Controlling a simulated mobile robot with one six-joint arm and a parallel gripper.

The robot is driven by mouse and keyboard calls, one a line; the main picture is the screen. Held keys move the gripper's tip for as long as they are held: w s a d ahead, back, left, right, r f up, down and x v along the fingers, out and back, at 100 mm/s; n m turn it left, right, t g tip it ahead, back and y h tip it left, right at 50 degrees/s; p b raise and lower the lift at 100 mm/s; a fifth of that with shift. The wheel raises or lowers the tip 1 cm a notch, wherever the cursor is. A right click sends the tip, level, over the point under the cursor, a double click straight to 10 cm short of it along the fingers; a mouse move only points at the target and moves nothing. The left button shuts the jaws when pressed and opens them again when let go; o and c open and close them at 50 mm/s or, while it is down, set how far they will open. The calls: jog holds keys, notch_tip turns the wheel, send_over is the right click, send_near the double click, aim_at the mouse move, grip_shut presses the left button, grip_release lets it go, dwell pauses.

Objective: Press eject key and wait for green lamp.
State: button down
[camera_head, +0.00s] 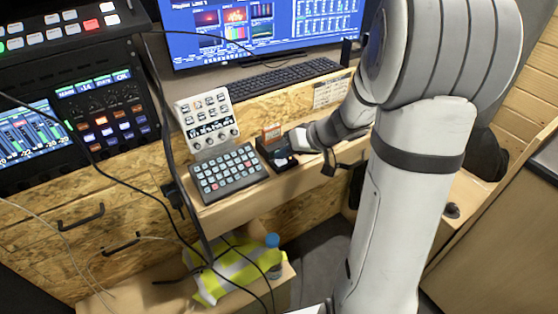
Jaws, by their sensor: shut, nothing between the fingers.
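A small black device (264,150) with an orange and white card or cartridge (272,134) standing in it sits on the wooden shelf, right of a grey keypad. My gripper (285,160) is shut and empty, with its tip at the right side of this device. I cannot tell whether the tip touches it. The gripper covers part of the device. No eject key can be made out there, and no lit green lamp shows on its visible part.
A grey keypad (228,173) and an upright white control panel (207,118) stand to the left. A black keyboard (285,78) lies behind, below a monitor (262,24). Black cables hang at left. A yellow vest (232,275) and a bottle (273,256) are below the shelf.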

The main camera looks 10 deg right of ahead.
aim_at(285, 162)
jog(key=shift+r, duration=0.5)
jog(key=shift+r+p, duration=1.2)
jog(key=shift+r, duration=1.35)
jog(key=s+r+g+h+p, duration=0.1)
jog(key=s+r+h+p, duration=0.1)
jog(key=s, duration=0.4)
jog(key=s+a+r+m+g+h+p, duration=0.1)
jog(key=s+r+h+p, duration=0.1)
jog(key=s, duration=0.5)
jog(key=s+r+h+p, duration=0.2)
jog(key=s+r+h, duration=0.1)
jog(key=s+r, duration=0.2)
jog(key=shift+s+a+r+m+g, duration=0.15)
jog(key=shift+s+r+m+g, duration=0.2)
jog(key=shift+s, duration=0.85)
